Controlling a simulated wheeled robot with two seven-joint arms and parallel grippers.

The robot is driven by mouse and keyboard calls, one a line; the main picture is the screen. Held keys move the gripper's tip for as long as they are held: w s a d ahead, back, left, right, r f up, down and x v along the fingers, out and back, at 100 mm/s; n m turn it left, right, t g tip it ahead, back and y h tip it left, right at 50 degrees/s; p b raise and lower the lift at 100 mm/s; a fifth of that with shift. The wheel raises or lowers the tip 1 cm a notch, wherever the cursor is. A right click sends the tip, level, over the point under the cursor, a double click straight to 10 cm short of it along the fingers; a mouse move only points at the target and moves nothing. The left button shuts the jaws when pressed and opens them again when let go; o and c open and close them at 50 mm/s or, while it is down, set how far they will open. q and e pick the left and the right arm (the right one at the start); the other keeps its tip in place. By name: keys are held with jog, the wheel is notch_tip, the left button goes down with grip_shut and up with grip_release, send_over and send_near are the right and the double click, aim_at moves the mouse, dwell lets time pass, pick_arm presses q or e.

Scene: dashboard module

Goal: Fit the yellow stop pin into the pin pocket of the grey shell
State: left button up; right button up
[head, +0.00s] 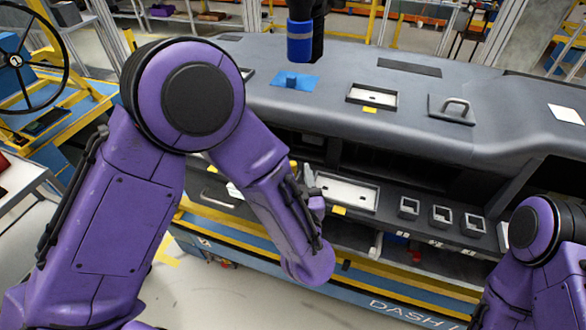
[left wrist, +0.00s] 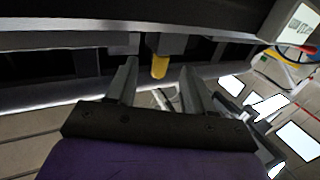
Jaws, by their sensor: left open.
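The yellow stop pin (left wrist: 160,67) shows in the left wrist view, hanging upright below a dark block under a ledge. Its upper end is hidden, so I cannot tell what it sits in. My left gripper (left wrist: 158,80) is open, with one finger on each side of the pin in the picture; contact does not show. In the head view the left gripper (head: 309,178) is mostly hidden behind my purple forearm, at the front of the grey shell (head: 320,95).
Several square sockets (head: 441,214) line the lower front ledge. A dark tool with a blue band (head: 300,42) hangs above. Floor in front is clear.

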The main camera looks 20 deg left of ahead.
pick_arm(q)
jog(key=b+v, duration=0.1)
jog(key=v, duration=0.6)
jog(key=shift+s+d, duration=0.15)
jog(key=shift+s, duration=0.15)
